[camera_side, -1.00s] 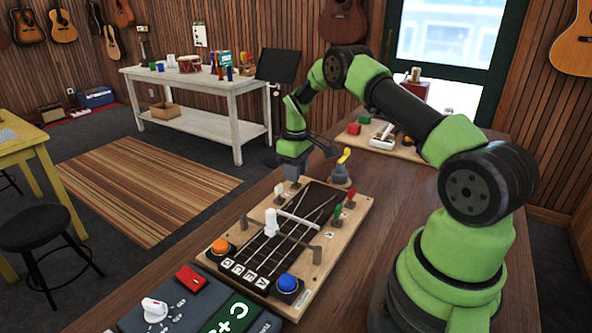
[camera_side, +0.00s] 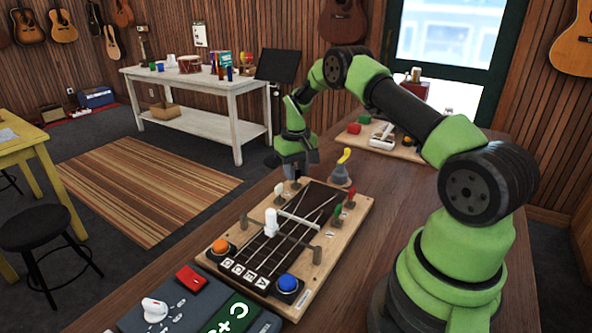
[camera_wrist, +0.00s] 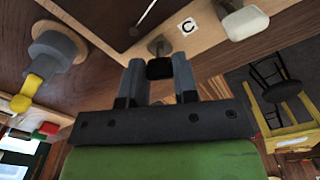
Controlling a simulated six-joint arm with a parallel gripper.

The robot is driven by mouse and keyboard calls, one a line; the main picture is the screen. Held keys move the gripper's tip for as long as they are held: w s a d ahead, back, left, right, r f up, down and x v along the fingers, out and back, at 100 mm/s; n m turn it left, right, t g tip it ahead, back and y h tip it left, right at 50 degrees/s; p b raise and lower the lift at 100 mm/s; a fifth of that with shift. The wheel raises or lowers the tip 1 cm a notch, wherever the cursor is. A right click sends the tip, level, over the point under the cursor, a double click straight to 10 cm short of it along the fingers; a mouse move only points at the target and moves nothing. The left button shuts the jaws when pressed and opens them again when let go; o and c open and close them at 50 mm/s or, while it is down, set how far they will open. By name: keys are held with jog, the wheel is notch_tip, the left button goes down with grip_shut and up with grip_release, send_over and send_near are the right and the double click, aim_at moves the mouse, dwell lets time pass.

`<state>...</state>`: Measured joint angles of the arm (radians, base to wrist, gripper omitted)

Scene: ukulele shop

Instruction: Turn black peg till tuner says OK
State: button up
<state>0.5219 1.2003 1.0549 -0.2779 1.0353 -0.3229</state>
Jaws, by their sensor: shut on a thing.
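The black peg (camera_wrist: 160,69) is between the two fingers of my gripper (camera_wrist: 159,75) in the wrist view, and the gripper is shut on it. The peg's metal stem leads to the edge of the wooden board (camera_wrist: 110,42), near a "C" label (camera_wrist: 187,26). In the side view my gripper (camera_side: 293,174) is at the board's far end, where it mostly hides the black peg. A green panel (camera_side: 232,316) with white marks sits on a grey box at the bottom edge. It is partly cut off, and I see no readable "OK".
A white peg (camera_side: 279,189) is just left of my gripper. Red (camera_side: 350,204) and green (camera_side: 337,212) pegs line the board's right side. A grey cone-shaped thing with a yellow top (camera_side: 342,170) stands close behind. Orange (camera_side: 220,246) and blue (camera_side: 288,283) buttons sit in front.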

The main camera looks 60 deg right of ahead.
jog(key=shift+m, duration=0.7)
jog(key=o, duration=0.9)
notch_tip(320, 180, up, 10)
jog(key=shift+r, duration=0.1)
